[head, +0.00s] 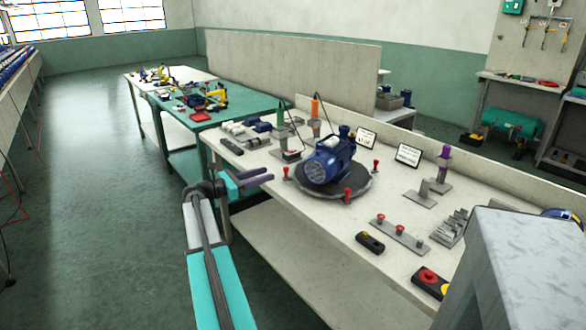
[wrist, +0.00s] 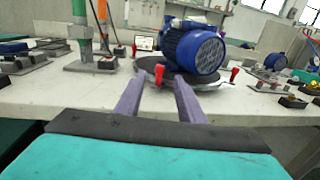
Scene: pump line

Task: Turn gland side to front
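A blue pump (head: 329,160) with a finned motor and round end cover stands on a dark round turntable (head: 347,192) on the white workbench. Several red-topped knobs stand around the turntable's rim. In the wrist view the pump's motor end (wrist: 200,52) faces me, slightly right of centre, above the turntable edge (wrist: 150,66). I cannot tell which side is the gland side. My gripper (head: 268,179) is open and empty, left of the turntable at the bench's near edge. Its purple fingers (wrist: 160,100) point toward the turntable, apart from it, with a clear gap between them.
A red knob (head: 286,172) stands nearest my fingers. Green (head: 281,115) and orange (head: 316,106) tools stand behind, with a cable. A strip with red knobs (head: 400,231), a black box (head: 370,242) and a purple-topped stand (head: 443,160) lie right. Bare bench lies in front of the turntable.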

